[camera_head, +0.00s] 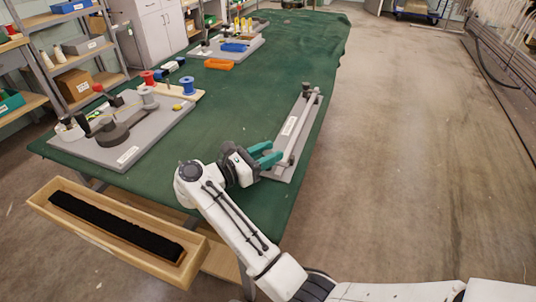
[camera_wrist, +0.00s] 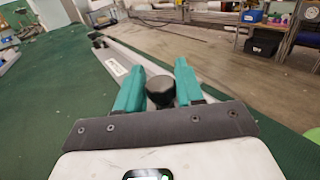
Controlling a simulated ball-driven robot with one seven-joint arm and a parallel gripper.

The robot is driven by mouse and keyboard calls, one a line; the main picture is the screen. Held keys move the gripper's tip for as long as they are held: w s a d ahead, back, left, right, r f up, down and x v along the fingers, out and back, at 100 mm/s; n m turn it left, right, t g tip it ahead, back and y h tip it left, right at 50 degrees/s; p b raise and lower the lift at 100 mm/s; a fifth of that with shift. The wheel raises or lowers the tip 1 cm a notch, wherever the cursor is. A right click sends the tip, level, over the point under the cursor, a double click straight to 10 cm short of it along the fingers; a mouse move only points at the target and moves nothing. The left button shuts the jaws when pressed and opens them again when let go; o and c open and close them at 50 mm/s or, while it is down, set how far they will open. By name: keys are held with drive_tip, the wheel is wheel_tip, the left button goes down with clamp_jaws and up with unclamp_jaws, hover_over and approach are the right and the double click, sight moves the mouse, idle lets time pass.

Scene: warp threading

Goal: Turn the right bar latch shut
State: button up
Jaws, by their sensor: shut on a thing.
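A long grey fixture (camera_head: 297,116) with a pale bar (camera_head: 298,133) lies along the right edge of the green table. A dark knob (camera_head: 306,88) stands at its far end. In the wrist view the fixture runs away to the upper left, with a white label (camera_wrist: 117,69). My gripper (camera_head: 274,152) is at the near end of the fixture. Its teal fingers (camera_wrist: 160,75) are shut on the black knob (camera_wrist: 160,90) of the near latch, one finger on each side. In the head view my gripper hides this knob, and the latch's turn angle cannot be told.
The green table (camera_head: 225,115) is clear left of the fixture. A grey board (camera_head: 165,122) with spools and tools lies further left. A wooden tray (camera_head: 75,184) with a black strip stands at the near left. Open floor lies to the right.

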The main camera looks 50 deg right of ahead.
drive_tip(key=shift+f, duration=0.1)
drive_tip(key=o, duration=0.9)
drive_tip(key=b+v, duration=0.1)
drive_tip(key=v, duration=1)
drive_tip(key=shift+b, duration=0.4)
